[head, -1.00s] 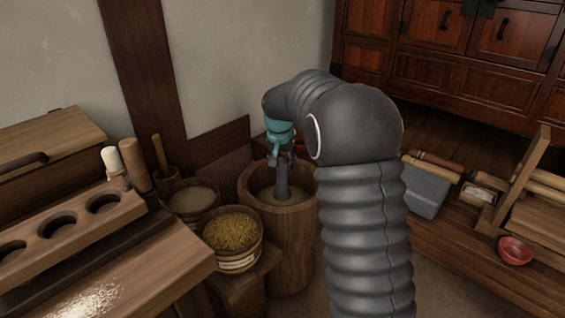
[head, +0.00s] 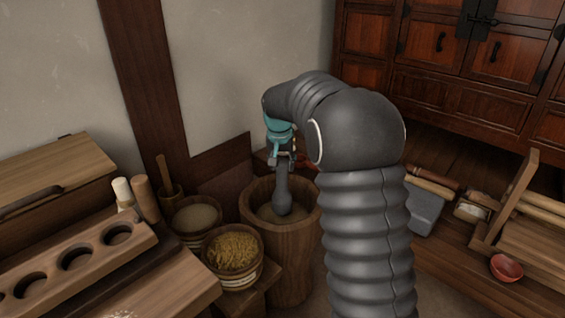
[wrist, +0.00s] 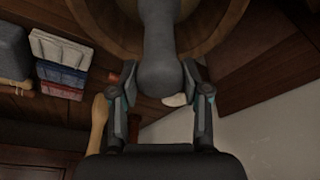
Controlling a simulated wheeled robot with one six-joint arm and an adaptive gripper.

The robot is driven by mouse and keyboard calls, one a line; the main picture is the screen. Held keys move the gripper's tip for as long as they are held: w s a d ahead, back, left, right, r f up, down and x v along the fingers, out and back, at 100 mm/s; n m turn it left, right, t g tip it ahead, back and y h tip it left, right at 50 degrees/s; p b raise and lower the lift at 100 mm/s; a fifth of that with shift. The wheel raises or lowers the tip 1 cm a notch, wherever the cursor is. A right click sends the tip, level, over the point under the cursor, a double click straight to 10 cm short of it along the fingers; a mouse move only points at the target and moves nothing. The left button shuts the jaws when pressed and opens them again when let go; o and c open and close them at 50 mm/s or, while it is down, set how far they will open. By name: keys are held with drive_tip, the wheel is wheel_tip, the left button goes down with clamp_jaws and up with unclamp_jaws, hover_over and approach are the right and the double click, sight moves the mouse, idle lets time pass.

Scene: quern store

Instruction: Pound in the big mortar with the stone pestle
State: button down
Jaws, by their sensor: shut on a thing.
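The big wooden mortar (head: 285,262) stands on the floor in the middle of the head view, with pale material inside. The dark grey stone pestle (head: 284,192) is upright, its rounded lower end showing inside the mouth. I cannot tell whether that end touches the contents. My gripper (head: 281,160) is above the mortar, shut on the pestle's upper part. In the wrist view my gripper (wrist: 160,75) has a finger on each side of the pestle (wrist: 159,40), and the mortar's rim (wrist: 222,28) curves around beyond it. My arm hides some of the mortar's right surroundings.
A tub of golden grain (head: 232,277) and a tub of pale meal (head: 195,238) stand close left of the mortar. A wooden rack with round holes (head: 85,262) is farther left. A wall is behind; a red bowl (head: 506,268) sits at right.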

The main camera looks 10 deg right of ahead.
sight(282, 180)
wheel_tip(282, 180, down, 6)
drive_tip(key=b, duration=0.3)
drive_tip(key=shift+f+b, duration=0.4)
drive_tip(key=shift+f, duration=0.1)
wheel_tip(282, 180, up, 8)
drive_tip(key=p, duration=0.6)
drive_tip(key=shift+r, duration=0.1)
drive_tip(key=shift+f+b, duration=2.2)
drive_tip(key=shift+f, duration=1.75)
drive_tip(key=shift+r, duration=0.1)
